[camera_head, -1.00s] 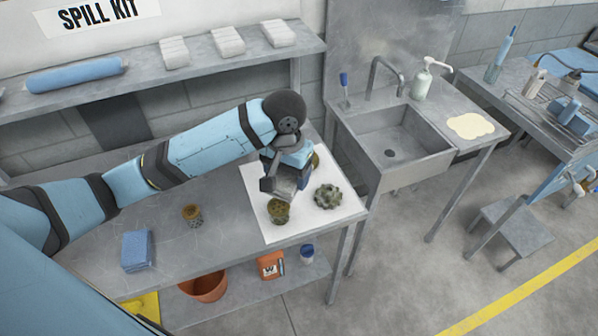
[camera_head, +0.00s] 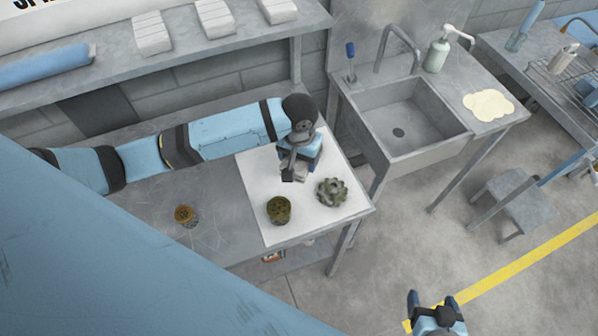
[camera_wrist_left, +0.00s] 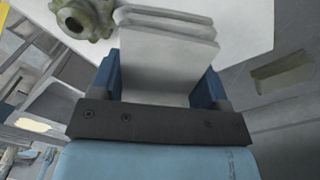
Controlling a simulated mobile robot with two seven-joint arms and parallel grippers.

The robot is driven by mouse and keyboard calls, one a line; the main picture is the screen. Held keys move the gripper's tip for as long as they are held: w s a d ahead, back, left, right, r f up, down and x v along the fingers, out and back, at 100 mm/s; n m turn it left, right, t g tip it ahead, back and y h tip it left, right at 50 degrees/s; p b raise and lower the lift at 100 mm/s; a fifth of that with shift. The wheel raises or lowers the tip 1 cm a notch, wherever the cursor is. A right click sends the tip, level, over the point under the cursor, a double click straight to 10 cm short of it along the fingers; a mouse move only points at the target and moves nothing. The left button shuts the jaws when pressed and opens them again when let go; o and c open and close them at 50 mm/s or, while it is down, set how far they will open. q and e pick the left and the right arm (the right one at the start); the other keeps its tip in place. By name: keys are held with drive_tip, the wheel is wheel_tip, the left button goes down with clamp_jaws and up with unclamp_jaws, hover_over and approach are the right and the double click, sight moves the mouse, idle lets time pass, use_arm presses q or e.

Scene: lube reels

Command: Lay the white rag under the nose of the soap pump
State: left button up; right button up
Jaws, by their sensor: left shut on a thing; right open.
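My left gripper (camera_head: 297,172) is over the white sheet on the bench. In the left wrist view, it is shut on a folded white rag (camera_wrist_left: 168,62), with blue fingers on both sides. In the head view the rag is mostly hidden by the gripper. The soap pump (camera_head: 437,54), a pale green bottle with a white head, stands at the back right of the sink. Its nose points right, towards a cream puddle (camera_head: 488,105) on the sink counter. My right gripper (camera_head: 430,301) is open and empty at the bottom edge, above the floor.
On the white sheet (camera_head: 262,164) are a green gear (camera_head: 331,192) and a rusty cylindrical part (camera_head: 279,210). Another rusty part (camera_head: 186,215) stands on the bench. The sink (camera_head: 400,130) lies right of the bench. Folded white cloths (camera_head: 215,18) lie on the shelf. A stool (camera_head: 515,195) stands on the floor.

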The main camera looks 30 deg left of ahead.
use_arm(q)
drive_tip(key=shift+f, duration=4)
drive_tip(key=o, duration=0.8)
drive_tip(key=shift+f, duration=0.1)
